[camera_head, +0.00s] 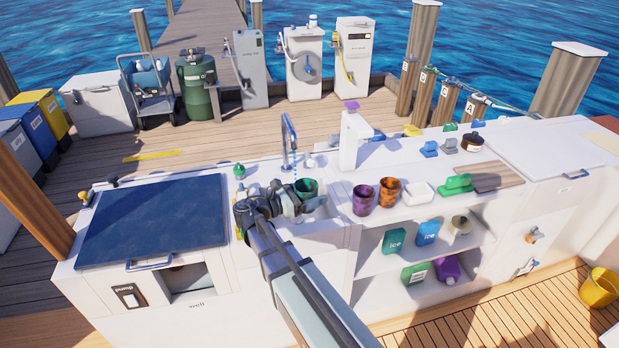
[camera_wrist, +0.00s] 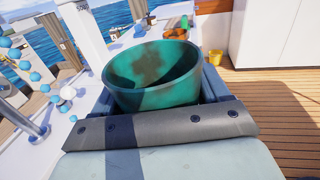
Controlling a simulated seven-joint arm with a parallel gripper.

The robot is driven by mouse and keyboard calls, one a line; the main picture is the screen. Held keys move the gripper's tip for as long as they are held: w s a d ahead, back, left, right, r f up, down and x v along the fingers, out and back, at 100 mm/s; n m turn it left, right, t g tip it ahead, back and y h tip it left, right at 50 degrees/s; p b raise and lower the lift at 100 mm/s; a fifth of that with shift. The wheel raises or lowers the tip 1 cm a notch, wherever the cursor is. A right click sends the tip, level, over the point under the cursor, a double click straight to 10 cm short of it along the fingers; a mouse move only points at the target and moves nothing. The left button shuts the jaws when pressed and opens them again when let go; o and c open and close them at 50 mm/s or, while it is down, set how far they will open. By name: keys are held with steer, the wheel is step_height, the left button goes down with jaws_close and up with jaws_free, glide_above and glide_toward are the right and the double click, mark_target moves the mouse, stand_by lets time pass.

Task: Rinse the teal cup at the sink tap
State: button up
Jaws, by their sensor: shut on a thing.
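The teal cup (camera_head: 307,186) is held in my gripper (camera_head: 294,197) above the sink basin (camera_head: 322,226). In the wrist view the cup (camera_wrist: 150,92) is close up, its mouth facing up, with brown stains on its inside and outside. The dark blue fingers of my gripper (camera_wrist: 160,88) grip it from both sides. The sink tap (camera_head: 288,140) stands just behind my gripper. Blue drops (camera_head: 294,166) fall from its spout. In the wrist view blue and white drops (camera_wrist: 45,88) show to the left of the cup, apart from it.
A purple cup (camera_head: 363,199) and an orange-brown cup (camera_head: 389,193) stand on the counter right of the sink, beside a white block (camera_head: 419,193). A white post with a purple top (camera_head: 350,138) rises behind them. A dark blue hatch lid (camera_head: 155,220) lies left of the sink.

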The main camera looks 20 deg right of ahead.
mark_target(301, 200)
steer(key=s+r+n+t+y, duration=0.1)
steer(key=s+n+t+y, duration=0.25)
steer(key=s+t, duration=0.2)
steer(key=w+a+n+t, duration=0.1)
steer(key=t, duration=0.1)
steer(key=w+a+n+t+y, duration=0.1)
steer(key=w+a+n+t, duration=0.1)
steer(key=shift+w+f+n+y, duration=0.1)
steer(key=shift+w+n+y, duration=0.15)
steer(key=shift+w, duration=0.05)
steer(key=w+f, duration=0.2)
steer(key=w, duration=1.2)
steer(key=shift+d+f, duration=0.15)
steer(key=shift+f, duration=0.25)
steer(key=shift+d, duration=0.3)
stand_by(0.3)
steer(key=shift+d, duration=0.3)
steer(key=shift+a, duration=0.25)
steer(key=shift+a, duration=0.35)
